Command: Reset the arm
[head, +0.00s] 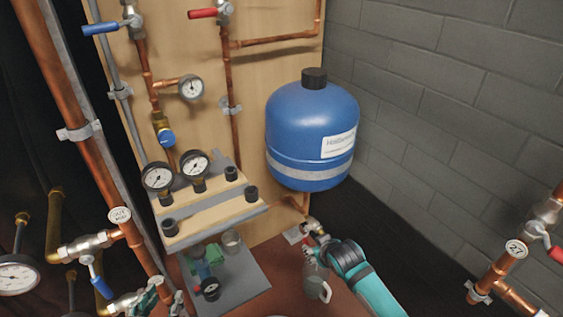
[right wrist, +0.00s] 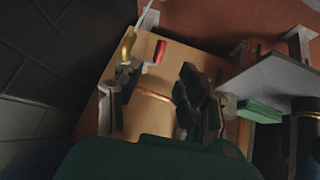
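My right arm, teal with dark bands, reaches in from the lower right in the head view. Its gripper (head: 313,262) is below the blue tank, close to a small valve with a red handle (head: 309,250). In the right wrist view the two dark fingers of the right gripper (right wrist: 155,105) stand apart with nothing held between them. The red-handled valve (right wrist: 158,52) with a brass part shows beyond the fingertips; I cannot tell whether they touch it. I cannot make out my left gripper in the head view.
A blue tank (head: 310,135) hangs on the wooden panel (head: 265,75), close above my right gripper. A grey shelf (head: 245,285) with green parts stands left of it. Copper pipes with gauges and valves line the left; another pipe (head: 500,265) stands at the right.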

